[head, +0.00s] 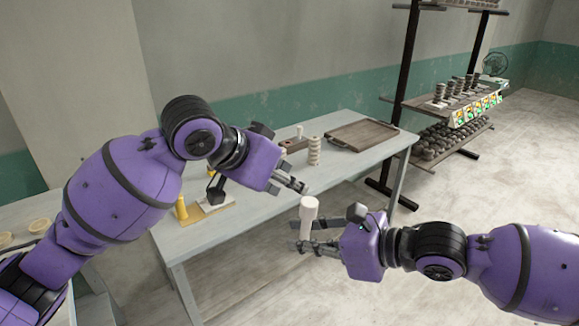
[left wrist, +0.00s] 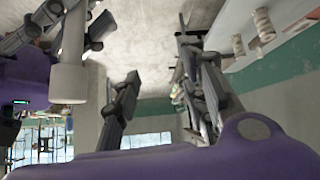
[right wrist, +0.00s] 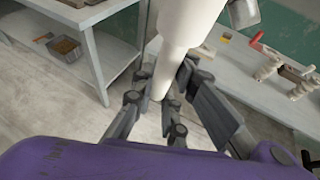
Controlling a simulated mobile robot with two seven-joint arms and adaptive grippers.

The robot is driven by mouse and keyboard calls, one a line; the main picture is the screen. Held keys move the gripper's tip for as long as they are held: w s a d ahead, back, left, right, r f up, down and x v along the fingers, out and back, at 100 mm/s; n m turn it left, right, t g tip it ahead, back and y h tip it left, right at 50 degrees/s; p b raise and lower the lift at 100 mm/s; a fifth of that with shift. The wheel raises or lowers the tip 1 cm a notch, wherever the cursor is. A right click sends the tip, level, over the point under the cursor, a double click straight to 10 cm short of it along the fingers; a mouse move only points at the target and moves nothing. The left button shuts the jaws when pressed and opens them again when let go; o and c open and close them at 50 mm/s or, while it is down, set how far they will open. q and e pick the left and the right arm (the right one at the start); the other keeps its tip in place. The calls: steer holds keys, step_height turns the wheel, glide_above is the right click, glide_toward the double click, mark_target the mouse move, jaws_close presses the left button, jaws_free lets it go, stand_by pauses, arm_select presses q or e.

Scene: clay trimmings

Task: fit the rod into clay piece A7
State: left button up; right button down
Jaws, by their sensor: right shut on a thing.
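My right gripper (head: 305,246) is shut on a white rod (head: 309,210), held upright above the floor in front of the table. The rod has a wider upper part and a narrower lower part; it also shows in the left wrist view (left wrist: 68,85) and right wrist view (right wrist: 185,30). My left gripper (head: 293,184) is open and empty, just up and left of the rod's top, apart from it. A pale ringed clay piece (head: 314,151) stands on the table behind. I cannot read any A7 label on it.
The grey table (head: 262,215) holds a brown wooden tray (head: 362,134), a wooden block (head: 295,145), a yellow bottle (head: 181,208) and a small board (head: 210,211). A dark rack (head: 405,100) with clay pieces stands at the right. The floor in front is clear.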

arm_select(q)
steer(key=s+d+r+m+g+y, duration=0.1)
steer(key=s+d+r+m, duration=0.1)
steer(key=s+r, duration=0.35)
steer(key=g+y, duration=0.2)
glide_toward(305, 205)
steer(key=x, duration=1.2)
steer(key=shift+w+d+f, duration=0.1)
steer(key=shift+w+f, duration=0.05)
steer(key=shift+f, duration=0.1)
steer(key=shift+m, duration=0.3)
jaws_close()
